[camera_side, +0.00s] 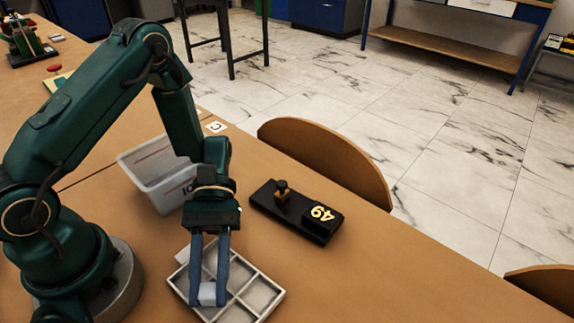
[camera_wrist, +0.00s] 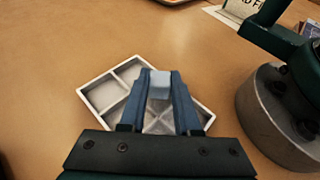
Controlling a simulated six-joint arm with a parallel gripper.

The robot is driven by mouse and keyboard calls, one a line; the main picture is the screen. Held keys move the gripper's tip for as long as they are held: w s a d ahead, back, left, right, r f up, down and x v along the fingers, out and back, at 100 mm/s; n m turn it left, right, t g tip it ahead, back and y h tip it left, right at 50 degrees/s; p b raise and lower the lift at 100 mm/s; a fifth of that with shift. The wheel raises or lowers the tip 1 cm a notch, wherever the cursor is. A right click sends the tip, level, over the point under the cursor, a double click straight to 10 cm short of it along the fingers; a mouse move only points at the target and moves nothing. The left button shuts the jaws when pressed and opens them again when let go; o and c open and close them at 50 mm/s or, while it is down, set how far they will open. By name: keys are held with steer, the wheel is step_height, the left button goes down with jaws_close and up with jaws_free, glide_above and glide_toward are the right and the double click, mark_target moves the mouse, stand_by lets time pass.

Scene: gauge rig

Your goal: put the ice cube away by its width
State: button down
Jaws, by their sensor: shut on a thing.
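The ice cube (camera_side: 208,293), a small pale blue-white block, is between the fingertips of my gripper (camera_side: 207,299). My gripper is shut on it and points down. In the wrist view the cube (camera_wrist: 160,84) shows between the blue fingers (camera_wrist: 160,92). A light grey tray with several compartments (camera_side: 263,292) lies on the table under the gripper. The cube appears over the tray; whether it touches the tray floor I cannot tell. The fingers hide part of the tray. A black gauge (camera_side: 283,219) with a yellow "49" stands behind the tray, its jaw post empty.
A translucent bin (camera_side: 150,180) with partly hidden lettering stands behind my arm. Wooden chair backs (camera_side: 330,160) rise along that edge. The table right of the tray is clear.

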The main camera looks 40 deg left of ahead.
steer(key=shift+f, duration=1.05)
steer(key=c, duration=0.5)
jaws_free()
steer(key=shift+c, duration=0.2)
steer(key=shift+h, duration=0.3)
steer(key=w+a+r, duration=0.1)
steer(key=w+r, duration=0.1)
steer(key=r, duration=0.1)
steer(key=shift+a, duration=0.4)
step_height(320, 180, up, 5)
steer(key=shift+f, duration=0.1)
steer(key=shift+d+r, duration=0.1)
steer(key=shift+r, duration=0.55)
steer(key=a+r+m+t+y, duration=0.7)
steer(key=m+t+y, duration=0.1)
steer(key=t, duration=0.6)
steer(key=shift+w+a+r+m+t+y, duration=0.3)
steer(key=shift+a+y, duration=0.1)
steer(key=shift+y, duration=0.5)
